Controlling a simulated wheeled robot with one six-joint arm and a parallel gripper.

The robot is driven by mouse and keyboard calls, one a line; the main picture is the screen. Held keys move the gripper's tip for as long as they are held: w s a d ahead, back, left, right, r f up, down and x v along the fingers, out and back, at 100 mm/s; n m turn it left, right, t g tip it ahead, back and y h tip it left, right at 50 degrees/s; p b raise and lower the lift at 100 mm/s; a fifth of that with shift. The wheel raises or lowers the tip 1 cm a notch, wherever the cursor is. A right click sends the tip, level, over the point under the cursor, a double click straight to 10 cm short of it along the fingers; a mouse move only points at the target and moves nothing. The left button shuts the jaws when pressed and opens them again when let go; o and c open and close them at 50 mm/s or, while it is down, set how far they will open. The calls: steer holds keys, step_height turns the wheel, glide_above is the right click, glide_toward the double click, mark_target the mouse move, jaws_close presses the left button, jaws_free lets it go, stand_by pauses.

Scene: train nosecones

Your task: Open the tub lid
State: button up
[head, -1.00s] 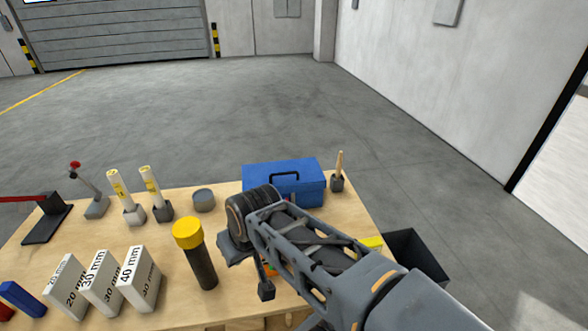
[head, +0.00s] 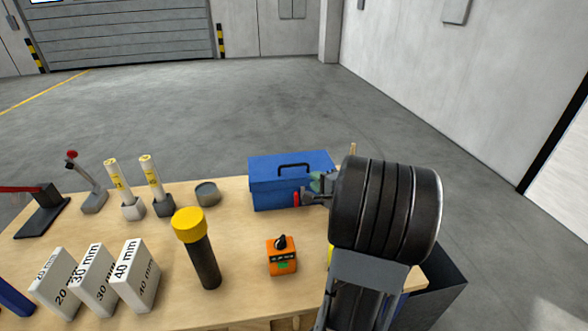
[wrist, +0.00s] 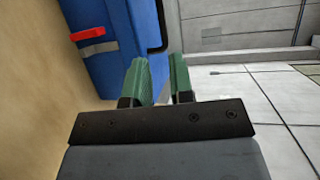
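A blue toolbox (head: 270,189) with a black handle (head: 294,167) on its closed lid stands at the back right of the table. A small round grey tub (head: 207,194) stands left of it; I cannot tell whether its top is covered. My gripper (head: 317,185) is at the right front of the toolbox, close to a red latch (head: 296,199). In the wrist view its green fingers (wrist: 160,75) are apart with nothing between them. The toolbox (wrist: 115,60) fills the upper left there, with the red latch (wrist: 87,34) left of the fingers. I cannot tell whether they touch it.
An orange box with a black knob (head: 282,257) sits in front of the toolbox. A yellow-capped black cylinder (head: 203,250), white size blocks (head: 133,277) and two white tubes in holders (head: 153,185) stand to the left. A dark bin (head: 440,290) is beyond the table's right edge.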

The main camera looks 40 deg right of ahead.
mark_target(295, 166)
steer(key=w+p, duration=0.1)
steer(key=w, duration=0.3)
steer(key=w+f+p, duration=0.1)
steer(key=w, duration=0.4)
steer(key=w+d+f+p, duration=0.1)
steer(key=w, duration=0.3)
steer(key=shift+w+d+f, duration=0.1)
steer(key=shift+w+f, duration=0.05)
steer(key=shift+f, duration=0.1)
steer(key=shift+c, duration=0.3)
jaws_close()
